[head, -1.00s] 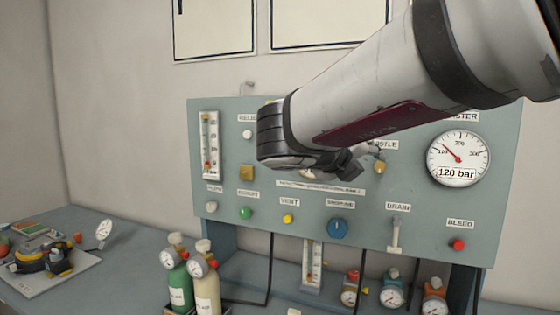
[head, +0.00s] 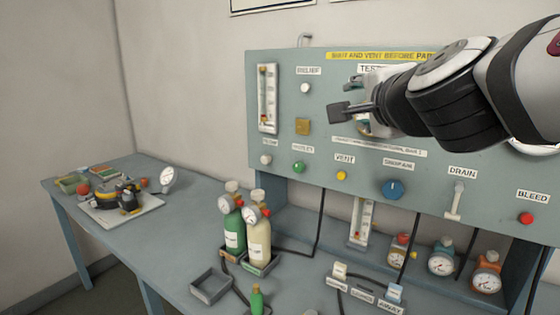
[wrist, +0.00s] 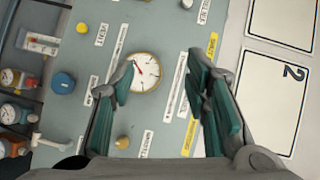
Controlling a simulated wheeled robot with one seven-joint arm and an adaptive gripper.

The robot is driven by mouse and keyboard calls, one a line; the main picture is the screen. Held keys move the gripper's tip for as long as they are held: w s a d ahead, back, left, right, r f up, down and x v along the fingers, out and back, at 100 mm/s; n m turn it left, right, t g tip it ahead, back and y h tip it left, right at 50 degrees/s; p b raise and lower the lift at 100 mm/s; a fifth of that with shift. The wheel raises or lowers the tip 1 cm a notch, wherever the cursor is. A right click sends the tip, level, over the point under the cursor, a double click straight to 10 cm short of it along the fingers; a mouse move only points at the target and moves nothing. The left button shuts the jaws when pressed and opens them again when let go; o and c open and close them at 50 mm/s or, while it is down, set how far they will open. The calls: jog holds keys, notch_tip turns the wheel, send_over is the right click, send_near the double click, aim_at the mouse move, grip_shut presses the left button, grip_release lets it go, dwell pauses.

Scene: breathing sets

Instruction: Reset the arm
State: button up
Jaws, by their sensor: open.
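My gripper (head: 345,98) is at the end of my arm, which reaches in from the right in the head view, in front of the upper part of the grey-green test panel (head: 275,150). In the wrist view my gripper (wrist: 160,75) has its two teal-lined fingers spread apart with nothing between them. A round white gauge (wrist: 145,72) on the panel shows behind the gap between the fingers. My arm hides part of the panel's upper right, including most of the large dial.
Green (head: 233,230) and cream (head: 258,243) cylinders stand below the panel. An empty tray (head: 211,285) sits in front. Small gauges (head: 441,262) line the shelf at right. A yellow-and-black mask (head: 120,198) lies on a board at left. The bench's left middle is clear.

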jog(key=s+d+f+n+g, duration=0.2)
jog(key=s+f+n+g, duration=0.3)
jog(key=s+f, duration=0.5)
jog(key=s+d+f+n+g, duration=0.3)
jog(key=s+f+n+g, duration=0.3)
jog(key=s+f+n, duration=0.4)
jog(key=s+f, duration=0.1)
jog(key=s, duration=0.3)
jog(key=shift+d+f+n, duration=0.2)
jog(key=shift+n, duration=0.1)
jog(key=shift+d, duration=0.1)
